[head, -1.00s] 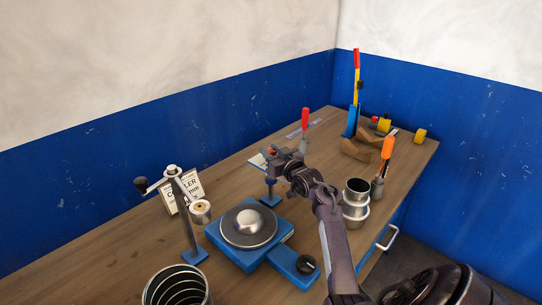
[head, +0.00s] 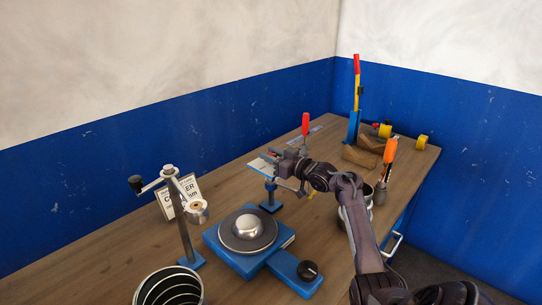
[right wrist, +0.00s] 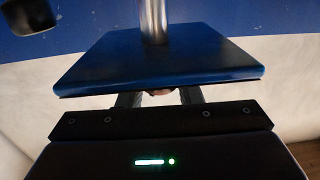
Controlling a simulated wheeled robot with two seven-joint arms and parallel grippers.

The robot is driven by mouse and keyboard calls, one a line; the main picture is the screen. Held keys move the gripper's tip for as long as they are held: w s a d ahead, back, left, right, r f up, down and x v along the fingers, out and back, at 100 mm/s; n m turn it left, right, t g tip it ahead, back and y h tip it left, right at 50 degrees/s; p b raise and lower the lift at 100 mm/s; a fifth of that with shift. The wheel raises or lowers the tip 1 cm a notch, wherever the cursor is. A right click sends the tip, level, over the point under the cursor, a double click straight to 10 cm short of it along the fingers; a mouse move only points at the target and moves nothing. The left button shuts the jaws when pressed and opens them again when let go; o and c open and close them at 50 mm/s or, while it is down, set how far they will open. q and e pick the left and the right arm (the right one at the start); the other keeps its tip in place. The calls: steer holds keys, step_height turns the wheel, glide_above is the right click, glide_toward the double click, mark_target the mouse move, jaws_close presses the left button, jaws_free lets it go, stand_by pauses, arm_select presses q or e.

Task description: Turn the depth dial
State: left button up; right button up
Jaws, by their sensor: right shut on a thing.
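A small blue stand (head: 270,206) with a grey post stands at mid-table, with a blue plate (head: 261,168) on top. My right gripper (head: 274,154) is at this plate, its arm reaching in from the lower right. In the right wrist view the blue plate (right wrist: 160,62) covers most of the fingers. A small reddish-brown thing (right wrist: 160,92) shows between them; it seems to be the depth dial, mostly hidden. My right gripper is shut on it. My left gripper is not in view.
A blue base with a round metal disc (head: 247,232) and a black knob (head: 307,270) is in front. A crank post (head: 184,225), sign (head: 181,197) and spiral duct (head: 169,287) are at left. An orange-handled tool (head: 389,150) and metal cylinders stand behind my arm.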

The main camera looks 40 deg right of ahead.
mark_target(271, 154)
steer(key=o, duration=1)
steer(key=shift+c, duration=0.2)
steer(key=shift+r, duration=0.1)
step_height(271, 154, up, 20)
steer(key=b, duration=0.4)
